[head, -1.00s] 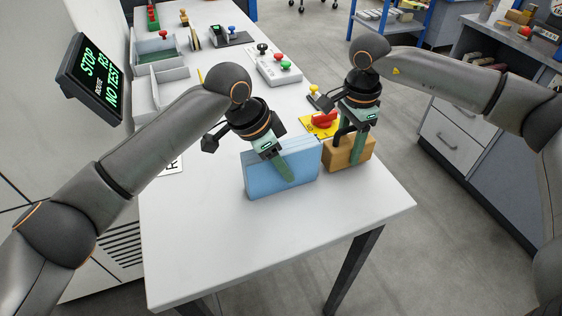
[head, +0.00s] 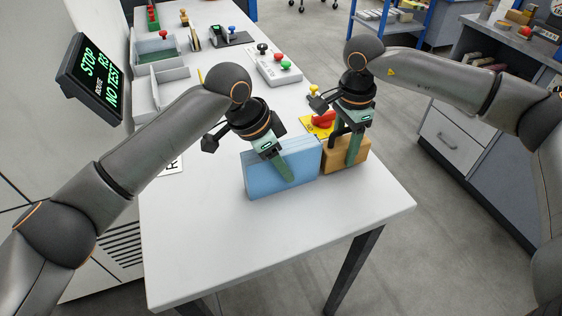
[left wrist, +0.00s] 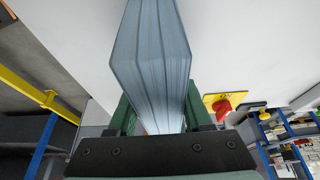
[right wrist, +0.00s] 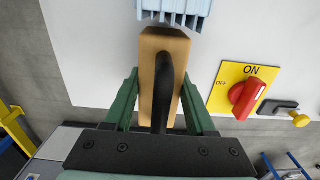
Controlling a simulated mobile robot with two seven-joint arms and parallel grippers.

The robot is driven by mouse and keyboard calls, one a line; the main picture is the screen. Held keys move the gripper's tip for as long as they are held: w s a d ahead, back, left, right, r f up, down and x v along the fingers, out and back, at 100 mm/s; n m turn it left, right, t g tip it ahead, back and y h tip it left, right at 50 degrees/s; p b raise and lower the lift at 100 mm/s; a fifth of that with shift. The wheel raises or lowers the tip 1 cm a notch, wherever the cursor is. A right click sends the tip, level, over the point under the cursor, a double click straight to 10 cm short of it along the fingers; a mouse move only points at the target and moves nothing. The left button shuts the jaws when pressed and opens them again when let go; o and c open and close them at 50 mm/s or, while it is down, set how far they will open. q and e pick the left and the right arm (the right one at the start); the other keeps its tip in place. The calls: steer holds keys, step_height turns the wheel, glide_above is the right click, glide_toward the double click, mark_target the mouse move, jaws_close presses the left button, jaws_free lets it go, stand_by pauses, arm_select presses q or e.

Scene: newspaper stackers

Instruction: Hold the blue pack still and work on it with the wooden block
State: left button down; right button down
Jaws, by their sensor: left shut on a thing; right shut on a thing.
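The blue pack (head: 262,183) stands upright on its long edge on the white table. It also shows in the left wrist view (left wrist: 150,60), as several thin sheets side by side. My left gripper (head: 285,172) is shut on it from above. The wooden block (head: 333,162) stands just right of the pack, at its right end, and looks very close to it or touching. It has a black handle (right wrist: 164,90) in the right wrist view. My right gripper (head: 353,155) is shut on the block. Whether block and pack touch is hard to tell.
A yellow plate with a red ON/OFF switch (right wrist: 243,95) lies behind the block. A button box (head: 278,68), grey trays (head: 165,90) and a monitor (head: 92,75) are farther back and left. The table front (head: 260,250) is clear.

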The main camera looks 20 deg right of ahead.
steer(key=shift+s+a, duration=0.1)
steer(key=shift+a, duration=0.85)
arm_select(q)
steer(key=shift+d, duration=0.1)
arm_select(e)
steer(key=shift+a, duration=0.3)
stand_by(0.5)
steer(key=shift+d, duration=2)
steer(key=shift+r, duration=3.55)
arm_select(q)
steer(key=shift+c, duration=1.2)
jaws_free()
steer(key=shift+r, duration=0.1)
